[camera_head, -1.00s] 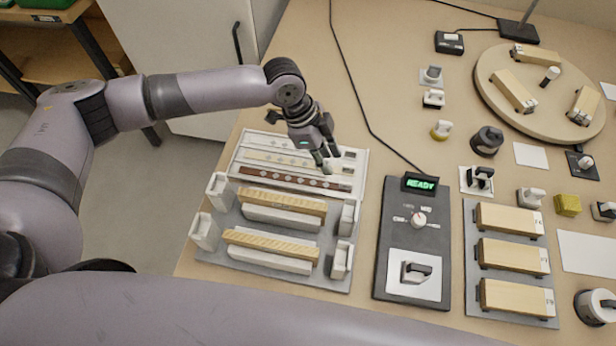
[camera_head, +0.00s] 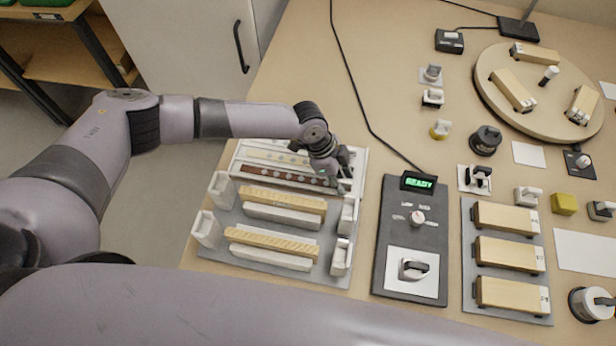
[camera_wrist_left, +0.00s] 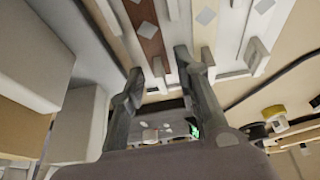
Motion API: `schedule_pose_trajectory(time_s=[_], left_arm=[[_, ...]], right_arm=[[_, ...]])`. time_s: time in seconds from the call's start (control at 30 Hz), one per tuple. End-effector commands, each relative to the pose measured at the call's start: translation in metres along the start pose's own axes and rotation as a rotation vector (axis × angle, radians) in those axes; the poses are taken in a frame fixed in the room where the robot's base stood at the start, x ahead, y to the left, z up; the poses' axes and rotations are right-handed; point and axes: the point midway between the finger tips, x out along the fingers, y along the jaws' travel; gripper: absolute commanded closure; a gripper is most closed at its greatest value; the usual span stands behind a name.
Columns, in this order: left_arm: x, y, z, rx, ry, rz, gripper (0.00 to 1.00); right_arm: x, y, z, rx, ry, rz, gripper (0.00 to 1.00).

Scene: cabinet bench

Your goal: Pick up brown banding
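The brown banding (camera_head: 270,173) is a long dark brown strip with pale diamond marks, lying in a white slotted tray (camera_head: 360,160) at the left of the bench. My left gripper (camera_head: 342,184) is low over the tray's right end, by the right end of the strip, which the hand partly hides. In the left wrist view, the two fingers of the gripper (camera_wrist_left: 158,68) are spread apart. The brown banding (camera_wrist_left: 146,32) runs up from between them, its near end close to the fingertips. I see no grip on it, and contact cannot be told. My right gripper is not in view.
A paler strip (camera_head: 275,156) lies behind the brown one in the tray. In front stands a grey fixture with two wood-topped bars (camera_head: 283,199) and upright white end blocks (camera_head: 340,257). A dark control box (camera_head: 418,180) reading READY is to the right, with a cable behind.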

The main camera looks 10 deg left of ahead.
Motion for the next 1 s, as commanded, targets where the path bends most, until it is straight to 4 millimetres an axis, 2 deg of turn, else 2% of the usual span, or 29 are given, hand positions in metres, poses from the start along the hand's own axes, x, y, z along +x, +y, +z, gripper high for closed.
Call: schedule_pose_trajectory(time_s=[0.07, 0.5, 1.0], left_arm=[[-0.0001, 0.0001, 0.0001, 0.0, 0.0, 0.0, 0.71], [-0.0004, 0.0001, 0.0002, -0.001, 0.0, 0.001, 1.0], [-0.0004, 0.0001, 0.0002, -0.001, 0.0, 0.0, 1.0]], right_arm=[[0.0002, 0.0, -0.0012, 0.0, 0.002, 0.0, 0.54], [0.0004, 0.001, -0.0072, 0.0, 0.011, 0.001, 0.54], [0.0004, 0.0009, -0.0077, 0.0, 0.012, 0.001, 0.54]])
